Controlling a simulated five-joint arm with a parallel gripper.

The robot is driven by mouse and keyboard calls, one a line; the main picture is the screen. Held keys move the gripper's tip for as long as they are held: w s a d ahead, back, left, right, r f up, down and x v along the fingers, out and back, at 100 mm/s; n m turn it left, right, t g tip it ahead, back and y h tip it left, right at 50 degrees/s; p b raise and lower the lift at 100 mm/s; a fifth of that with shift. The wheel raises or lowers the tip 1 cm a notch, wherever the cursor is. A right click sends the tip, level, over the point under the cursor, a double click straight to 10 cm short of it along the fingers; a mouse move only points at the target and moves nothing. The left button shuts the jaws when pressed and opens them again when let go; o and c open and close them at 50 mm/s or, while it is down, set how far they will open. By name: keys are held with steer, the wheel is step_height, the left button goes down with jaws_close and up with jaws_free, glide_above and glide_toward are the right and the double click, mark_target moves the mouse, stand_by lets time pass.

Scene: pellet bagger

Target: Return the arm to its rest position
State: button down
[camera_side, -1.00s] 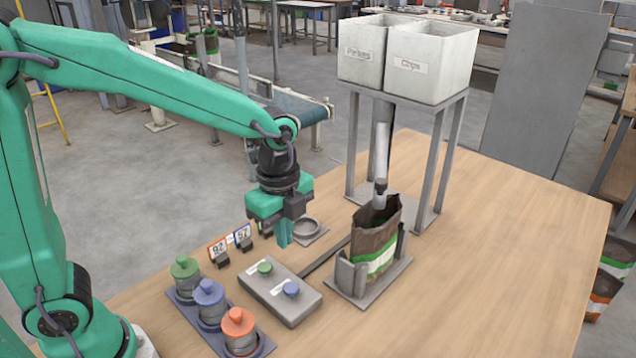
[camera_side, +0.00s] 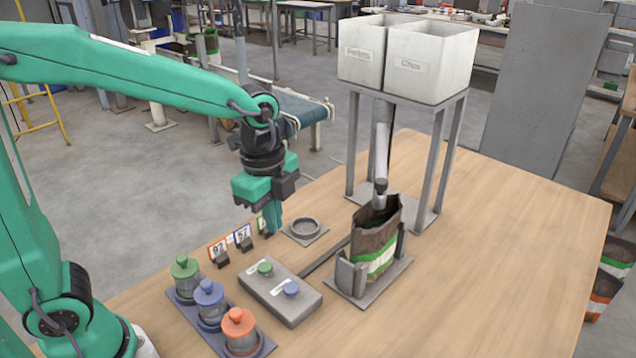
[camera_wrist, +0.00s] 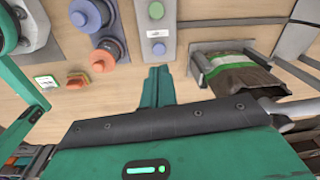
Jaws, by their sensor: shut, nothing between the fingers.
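My gripper (camera_side: 273,219) is shut and empty. In the side view it hangs pointing down above the table's left edge, beside the number cards. My green arm reaches in from the left. In the wrist view the closed fingertips (camera_wrist: 158,86) point toward the table, below the grey button box (camera_wrist: 156,32).
On the table are a rack of three knobbed weights (camera_side: 209,302), a button box (camera_side: 279,292), number cards (camera_side: 228,246) and a round dish (camera_side: 305,228). A brown bag (camera_side: 375,245) stands in a holder under two hoppers (camera_side: 420,75). The table's right side is clear.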

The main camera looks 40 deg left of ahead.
steer(key=s+a+r+n+t, duration=0.4)
steer(key=s+a+n, duration=0.4)
steer(key=n, duration=0.8)
steer(key=shift+s+a+r+t, duration=0.2)
steer(key=shift+s+r+t, duration=0.35)
steer(key=shift+s, duration=0.9)
steer(key=shift+r, duration=0.1)
